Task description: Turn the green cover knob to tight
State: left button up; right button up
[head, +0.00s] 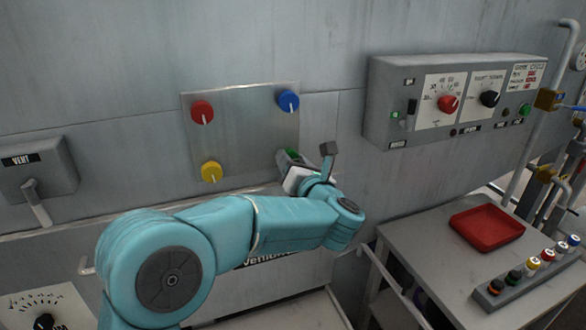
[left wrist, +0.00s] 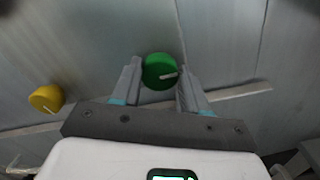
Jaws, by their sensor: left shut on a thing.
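The green cover knob (left wrist: 160,70) sits between the two fingers of my left gripper (left wrist: 159,88) in the left wrist view. The fingers are shut on it, one on each side. Its pale pointer line points to the right and slightly up in that view. In the head view only a sliver of the green knob (head: 291,153) shows at the lower right of the metal plate (head: 245,122), mostly hidden by my left gripper (head: 293,165). My right gripper is not in view.
Red (head: 202,111), blue (head: 288,100) and yellow (head: 211,171) knobs share the plate. A control box (head: 385,85) is on the wall at right. Below it, a table holds a red tray (head: 487,229) and a rack of colored-top cylinders (head: 530,268). A vent lever (head: 36,203) is at left.

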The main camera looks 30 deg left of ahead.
pick_arm(q)
jog(key=shift+f+m+p, duration=0.2)
jog(key=shift+m+p, duration=0.65)
jog(key=shift+m, duration=6.95)
jog(key=shift+d, duration=0.1)
jog(key=o, duration=1.1)
jog(key=shift+c, duration=0.2)
jog(key=b+v, duration=0.2)
jog(key=v, duration=1.4)
